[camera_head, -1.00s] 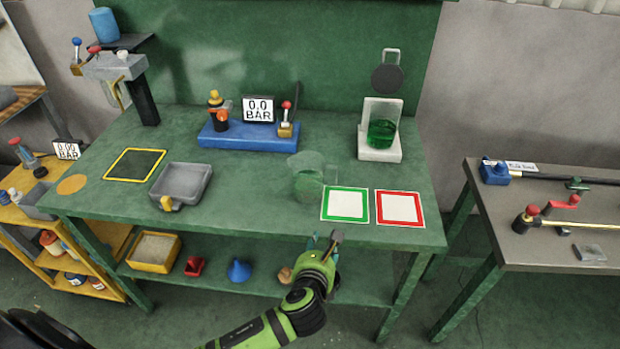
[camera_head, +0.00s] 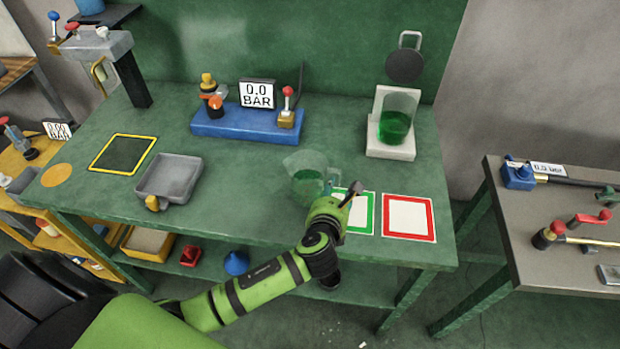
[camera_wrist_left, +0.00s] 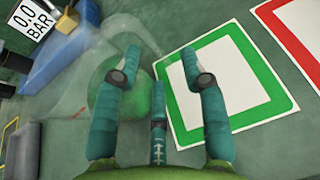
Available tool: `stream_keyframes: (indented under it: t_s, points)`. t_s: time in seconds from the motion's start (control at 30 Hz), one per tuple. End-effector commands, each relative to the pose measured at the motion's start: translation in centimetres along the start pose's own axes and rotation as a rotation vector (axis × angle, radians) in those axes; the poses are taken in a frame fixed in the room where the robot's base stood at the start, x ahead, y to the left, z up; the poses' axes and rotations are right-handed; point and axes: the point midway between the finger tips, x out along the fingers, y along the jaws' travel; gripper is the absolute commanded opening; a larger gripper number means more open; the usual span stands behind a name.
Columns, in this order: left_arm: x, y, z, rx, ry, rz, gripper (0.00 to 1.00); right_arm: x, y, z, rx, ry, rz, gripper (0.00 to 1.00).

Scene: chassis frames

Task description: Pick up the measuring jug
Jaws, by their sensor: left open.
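The measuring jug (camera_head: 304,172) is clear, with green liquid low in it, and stands upright on the green bench left of the green-framed white square. My left gripper (camera_head: 342,188) is open, just right of the jug and over the green-framed square. In the left wrist view the gripper's teal fingers (camera_wrist_left: 160,55) are spread. The jug's green liquid (camera_wrist_left: 145,98) shows behind and beside the left finger there, and its clear wall is hard to make out. I cannot tell whether a finger touches the jug. My right gripper is not in view.
A clear vessel (camera_head: 396,122) with green liquid stands on a white stand (camera_head: 391,152) at the back right. A blue block (camera_head: 230,125) carries a gauge. A grey tray (camera_head: 168,178) lies left. The red-framed square (camera_head: 408,216) is bare.

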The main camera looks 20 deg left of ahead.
Motion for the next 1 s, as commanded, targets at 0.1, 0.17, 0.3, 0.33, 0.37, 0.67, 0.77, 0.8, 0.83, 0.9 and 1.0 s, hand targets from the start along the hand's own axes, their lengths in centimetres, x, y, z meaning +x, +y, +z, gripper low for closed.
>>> stream_keyframes:
  t_s: [0.1, 0.17, 0.3, 0.33, 0.37, 0.67, 0.77, 0.8, 0.83, 0.9, 1.0]
  points:
    - [1.8, 0.1, 0.0, -0.001, -0.001, 0.003, 0.43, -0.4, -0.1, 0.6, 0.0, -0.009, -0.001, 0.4]
    - [2.5, 0.1, 0.0, -0.001, -0.003, 0.002, 0.43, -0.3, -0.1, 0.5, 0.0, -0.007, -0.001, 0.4]
    - [3.5, 0.1, -0.1, -0.001, -0.001, 0.001, 0.43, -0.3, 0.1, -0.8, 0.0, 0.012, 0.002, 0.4]
    - [3.5, 0.1, -0.1, -0.001, -0.002, 0.0, 0.43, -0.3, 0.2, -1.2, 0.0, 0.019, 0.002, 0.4]
    - [3.6, 0.1, -0.1, -0.001, -0.002, 0.0, 0.43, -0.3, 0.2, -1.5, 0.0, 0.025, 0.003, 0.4]
    - [3.6, 0.1, -0.1, -0.001, -0.001, 0.001, 0.0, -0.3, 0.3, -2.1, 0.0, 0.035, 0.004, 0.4]
    - [3.5, 0.1, -0.1, -0.001, -0.001, 0.001, 0.0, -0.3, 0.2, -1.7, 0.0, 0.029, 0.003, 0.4]
    - [3.5, 0.1, -0.1, -0.001, -0.001, 0.001, 0.0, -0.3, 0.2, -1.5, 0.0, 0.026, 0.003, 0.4]
    - [3.5, 0.1, 0.0, -0.001, -0.004, 0.0, 0.0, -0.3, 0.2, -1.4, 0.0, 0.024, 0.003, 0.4]
    - [3.5, 0.1, 0.0, -0.001, -0.004, 0.0, 0.0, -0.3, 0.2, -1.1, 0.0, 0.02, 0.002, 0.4]
    - [3.5, 0.1, 0.0, -0.001, -0.003, 0.0, 0.0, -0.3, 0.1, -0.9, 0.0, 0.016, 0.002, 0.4]
